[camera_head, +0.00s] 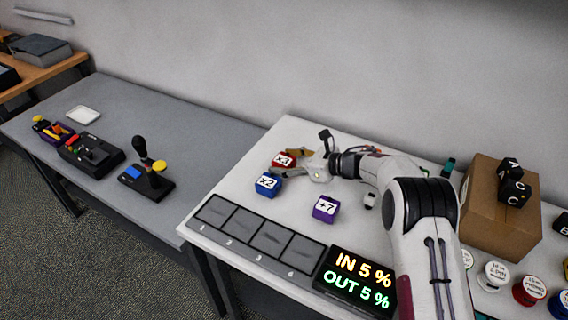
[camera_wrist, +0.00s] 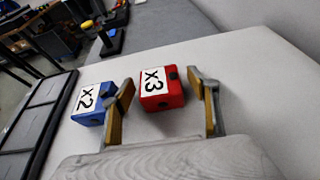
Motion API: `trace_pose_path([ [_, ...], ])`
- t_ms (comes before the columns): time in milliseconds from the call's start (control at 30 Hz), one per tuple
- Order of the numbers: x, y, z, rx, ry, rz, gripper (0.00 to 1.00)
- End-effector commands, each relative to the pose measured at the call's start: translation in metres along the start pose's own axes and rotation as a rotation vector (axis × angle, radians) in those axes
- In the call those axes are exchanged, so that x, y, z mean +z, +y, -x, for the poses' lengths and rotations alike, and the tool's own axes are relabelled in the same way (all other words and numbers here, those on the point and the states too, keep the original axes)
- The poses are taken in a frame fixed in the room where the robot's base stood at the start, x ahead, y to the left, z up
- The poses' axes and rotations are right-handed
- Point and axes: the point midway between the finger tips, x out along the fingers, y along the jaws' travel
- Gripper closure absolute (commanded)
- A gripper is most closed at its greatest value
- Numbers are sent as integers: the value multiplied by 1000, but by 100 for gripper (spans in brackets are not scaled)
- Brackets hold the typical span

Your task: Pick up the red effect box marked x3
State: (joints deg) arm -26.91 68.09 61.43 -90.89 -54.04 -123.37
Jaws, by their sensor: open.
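The red effect box marked x3 (camera_head: 283,160) lies on the white table, beyond the blue x2 box. In the wrist view the red box (camera_wrist: 172,88) sits between the spread fingers of my gripper (camera_wrist: 166,108), with a gap on its right side. The left finger is near its left side; I cannot tell if they touch. My gripper (camera_head: 290,162) is open, with its fingers around the red box in the head view, and it partly hides the box there.
The blue x2 box (camera_head: 268,184) stands close to the left finger, also in the wrist view (camera_wrist: 88,104). A purple +7 box (camera_head: 326,209) is to the right. A numbered slot tray (camera_head: 258,238) and a lit display (camera_head: 357,280) line the front. A cardboard box (camera_head: 490,215) stands right.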

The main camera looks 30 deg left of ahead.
Motion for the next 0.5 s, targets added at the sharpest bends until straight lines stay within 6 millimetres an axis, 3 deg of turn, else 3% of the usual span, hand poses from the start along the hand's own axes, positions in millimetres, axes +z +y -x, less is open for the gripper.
trace_pose_path([
  [367,0,0,0,0,0,0,40],
  [400,0,0,0,0,0,0,43],
  [500,0,0,0,0,0,0,69],
])
